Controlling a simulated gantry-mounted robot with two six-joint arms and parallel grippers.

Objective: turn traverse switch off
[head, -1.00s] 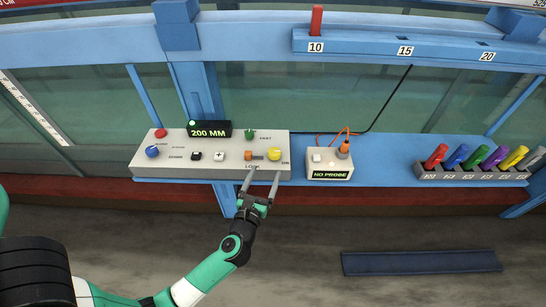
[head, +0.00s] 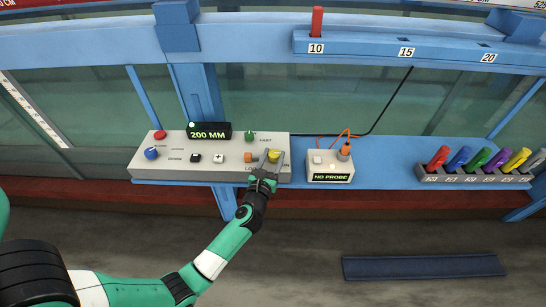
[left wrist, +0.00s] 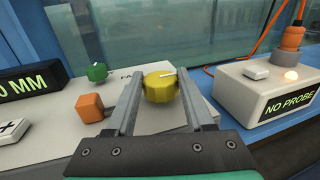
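The control box (head: 172,166) carries a yellow knob (head: 274,155) at its right end, next to an orange square block (head: 248,157). The label under them is partly covered by my gripper. I cannot tell for sure which control is the traverse switch. My left gripper (head: 273,157) is open, with one finger on each side of the yellow knob. In the left wrist view the yellow knob (left wrist: 160,89) sits between the fingertips, with a small gap showing on each side. A white pointer line on its top points to the right. My right gripper is not in view.
A green knob (head: 250,136) and a "200 MM" display (head: 209,132) are close by. A probe box (head: 330,171) reading "NO PROBE", with an orange cable, stands just right. A rack (head: 474,176) of coloured probes is farther right.

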